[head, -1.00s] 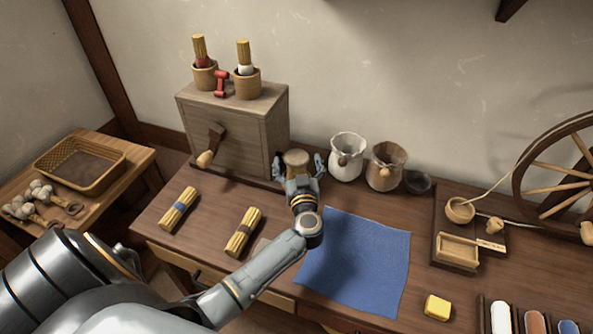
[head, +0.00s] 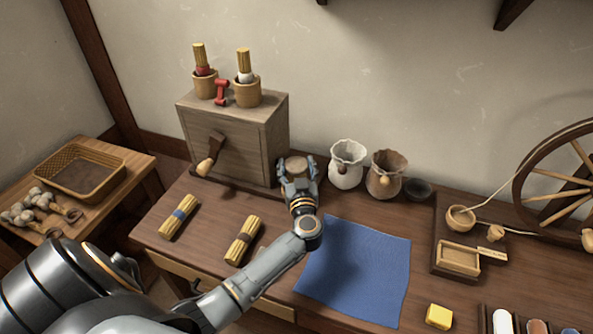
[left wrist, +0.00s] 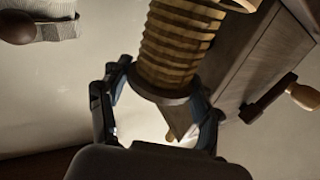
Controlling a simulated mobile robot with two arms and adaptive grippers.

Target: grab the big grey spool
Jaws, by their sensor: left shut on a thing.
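The big spool (head: 295,164) stands on the table right of the wooden box; its round, brownish top shows in the head view. In the left wrist view the spool (left wrist: 176,48) looks tan-brown and ribbed, with a darker rim, rather than plainly grey. My left gripper (head: 298,170) is shut on it, one finger on each side. In the left wrist view the fingers of my left gripper (left wrist: 165,95) flank the rim. The spool's lower part is hidden behind the gripper in the head view. My right gripper is not in view.
The wooden box (head: 235,140) with a crank stands close left of the spool. A blue cloth (head: 357,270) and straw bundles (head: 179,216) lie in front.

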